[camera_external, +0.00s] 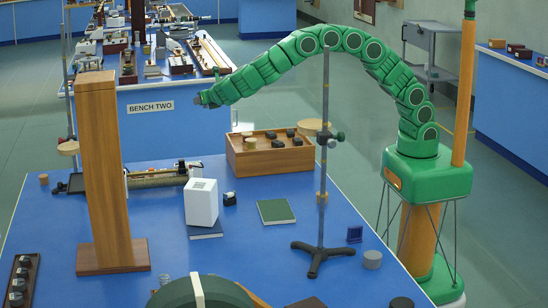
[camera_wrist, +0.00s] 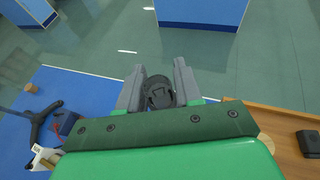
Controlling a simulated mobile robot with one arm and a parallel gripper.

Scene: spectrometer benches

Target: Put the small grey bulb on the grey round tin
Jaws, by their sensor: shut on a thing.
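My gripper (camera_external: 203,99) is held high above the far side of the blue bench, level with the front of Bench Two. In the wrist view my gripper (camera_wrist: 158,94) is shut on a small dark grey rounded thing, the small grey bulb (camera_wrist: 159,93). The bulb sits between both fingers, clear of any surface. In the outside view it is too small to make out. The grey round tin (camera_external: 372,259) stands on the near right of the bench, right of the stand's foot and far from my gripper. I cannot pick out the tin in the wrist view.
A tall rod stand (camera_external: 325,150) rises between my gripper and the tin. A wooden tray (camera_external: 262,163) holds several dark pieces. A wooden post (camera_external: 104,170), white block (camera_external: 201,203), green book (camera_external: 276,212) and small blue item (camera_external: 354,234) stand around. Bare blue bench lies between them.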

